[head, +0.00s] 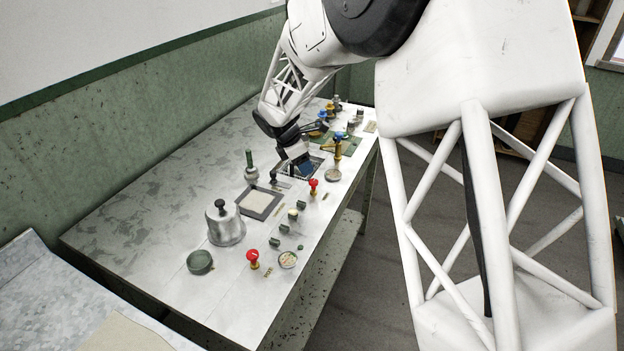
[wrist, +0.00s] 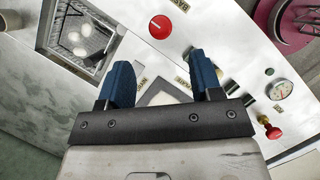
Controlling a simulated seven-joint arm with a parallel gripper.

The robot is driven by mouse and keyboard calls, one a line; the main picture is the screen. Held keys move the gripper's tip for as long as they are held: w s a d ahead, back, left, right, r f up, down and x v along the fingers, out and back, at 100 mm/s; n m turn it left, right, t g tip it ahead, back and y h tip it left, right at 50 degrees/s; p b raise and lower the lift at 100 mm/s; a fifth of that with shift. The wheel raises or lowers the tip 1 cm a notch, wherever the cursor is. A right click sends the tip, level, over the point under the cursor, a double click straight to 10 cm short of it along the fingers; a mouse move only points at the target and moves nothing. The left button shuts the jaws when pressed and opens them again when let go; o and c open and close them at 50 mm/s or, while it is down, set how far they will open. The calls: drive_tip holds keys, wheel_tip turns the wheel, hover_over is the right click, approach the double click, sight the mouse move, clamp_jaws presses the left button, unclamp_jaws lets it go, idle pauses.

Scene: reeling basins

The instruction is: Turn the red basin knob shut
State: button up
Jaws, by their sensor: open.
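A round red knob (wrist: 159,27) with a short white mark shows from above in the wrist view, beside a printed label. In the head view a red knob (head: 313,184) stands just to the right of and below my gripper (head: 304,168). A second red knob (head: 252,256) on a brass stem sits nearer the front; it also shows at the right of the wrist view (wrist: 272,132). My gripper (wrist: 162,68) is open with its blue fingers apart and nothing between them. It touches neither knob. Which way shut lies cannot be read.
A square basin (wrist: 72,63) with pale cocoons lies beside the red knob, partly under my gripper in the head view. The table's left side (head: 140,228) is clear.

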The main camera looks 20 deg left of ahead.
sight(313, 181)
drive_tip(key=shift+f, duration=0.15)
drive_tip(key=shift+x, duration=3.75)
drive_tip(key=shift+d, duration=0.1)
drive_tip(key=shift+c, duration=0.2)
drive_tip(key=c, duration=0.9)
